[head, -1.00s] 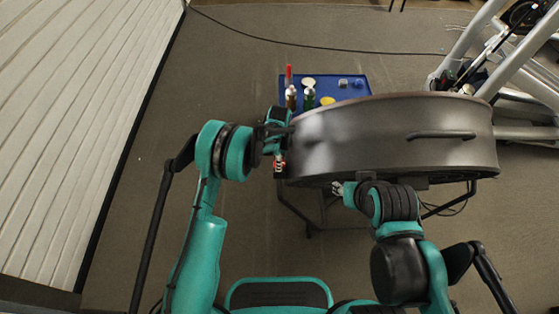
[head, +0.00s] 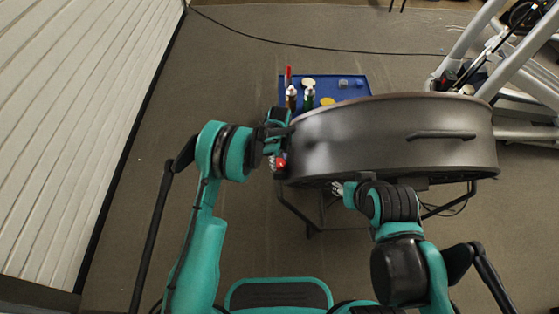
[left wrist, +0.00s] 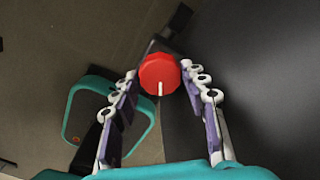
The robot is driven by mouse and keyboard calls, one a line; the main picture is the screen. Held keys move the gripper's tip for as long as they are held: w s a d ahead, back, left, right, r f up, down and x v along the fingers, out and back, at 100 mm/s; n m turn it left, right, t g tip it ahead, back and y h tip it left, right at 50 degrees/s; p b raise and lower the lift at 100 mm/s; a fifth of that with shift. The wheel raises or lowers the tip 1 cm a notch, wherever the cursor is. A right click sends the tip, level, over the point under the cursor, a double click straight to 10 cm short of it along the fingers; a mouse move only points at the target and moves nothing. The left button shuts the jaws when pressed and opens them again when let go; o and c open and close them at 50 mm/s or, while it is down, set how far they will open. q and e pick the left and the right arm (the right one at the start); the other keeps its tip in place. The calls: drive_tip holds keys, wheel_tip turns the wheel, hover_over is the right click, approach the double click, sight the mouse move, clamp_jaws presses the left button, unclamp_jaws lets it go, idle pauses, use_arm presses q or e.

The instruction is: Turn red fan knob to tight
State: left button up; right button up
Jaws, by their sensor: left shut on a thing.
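The red fan knob (head: 281,163) is at the left end of the big grey drum fan (head: 390,140). In the left wrist view the knob (left wrist: 159,73) is round and ridged, with a pale line pointing toward my palm. My left gripper (left wrist: 159,70) has one fingertip on each side of the knob and is shut on it. In the head view my left gripper (head: 275,161) is partly covered by its own arm. My right gripper (head: 342,190) is at the lower front edge of the fan, and its fingers are mostly hidden.
A blue tray (head: 355,83) with bottles and small items is behind the fan. A dark stand (head: 300,212) is under the fan. A silver tubular frame (head: 515,110) is at the right. A white slatted panel (head: 80,110) is at the left.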

sight(279, 163)
idle(0.3)
use_arm(q)
drive_tip(key=o, duration=1.2)
drive_tip(key=shift+c, duration=0.2)
drive_tip(key=shift+r, duration=4)
